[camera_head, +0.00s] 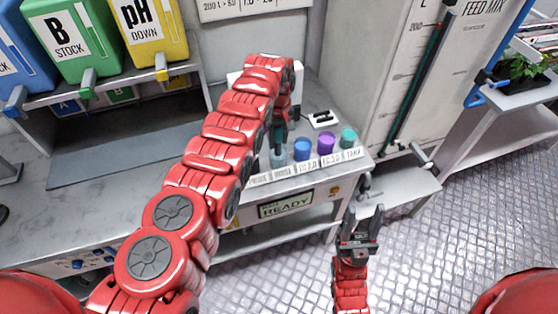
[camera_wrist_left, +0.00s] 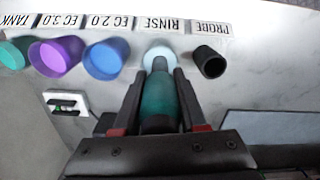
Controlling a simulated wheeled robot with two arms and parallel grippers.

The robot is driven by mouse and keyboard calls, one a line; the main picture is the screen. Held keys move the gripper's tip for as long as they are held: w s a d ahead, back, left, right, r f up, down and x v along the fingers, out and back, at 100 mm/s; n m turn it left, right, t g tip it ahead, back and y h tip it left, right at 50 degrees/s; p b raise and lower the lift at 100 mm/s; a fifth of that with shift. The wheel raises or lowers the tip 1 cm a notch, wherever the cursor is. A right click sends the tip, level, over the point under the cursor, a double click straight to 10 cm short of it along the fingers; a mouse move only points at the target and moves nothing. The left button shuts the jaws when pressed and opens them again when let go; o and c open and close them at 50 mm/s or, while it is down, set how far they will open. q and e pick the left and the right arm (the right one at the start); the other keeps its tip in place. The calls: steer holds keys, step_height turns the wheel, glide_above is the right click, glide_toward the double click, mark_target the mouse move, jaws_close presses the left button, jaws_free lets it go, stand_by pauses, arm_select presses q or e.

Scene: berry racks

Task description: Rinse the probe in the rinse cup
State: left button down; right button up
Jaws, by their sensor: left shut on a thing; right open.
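My left gripper (camera_wrist_left: 160,76) is shut on the probe (camera_wrist_left: 159,100), a teal and black cylinder. The probe's narrow tip points at the pale rinse cup (camera_wrist_left: 161,49) by the RINSE label and overlaps its mouth. I cannot tell how deep the tip is. In the head view the probe (camera_head: 279,134) hangs below my left wrist, above the rinse cup (camera_head: 277,159), partly hidden by my arm. The black probe holder (camera_wrist_left: 209,61) by the PROBE label is empty. My right gripper (camera_head: 362,222) is open and empty, in front of the bench.
Beside the rinse cup stand a blue cup (camera_wrist_left: 106,58), a purple cup (camera_wrist_left: 56,56) and a teal cup (camera_wrist_left: 14,52). A small white switch box (camera_head: 323,119) lies behind them. The bench front has a READY display (camera_head: 286,205). A grey tank (camera_head: 400,70) stands at right.

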mark_target(278, 132)
arm_select(q)
step_height(278, 132, up, 3)
steer(key=p, duration=0.3)
steer(key=shift+r, duration=0.15)
steer(key=shift+r+p, duration=0.9)
steer(key=shift+r, duration=0.6)
steer(key=shift+r+p, duration=0.3)
steer(key=shift+r, duration=1.05)
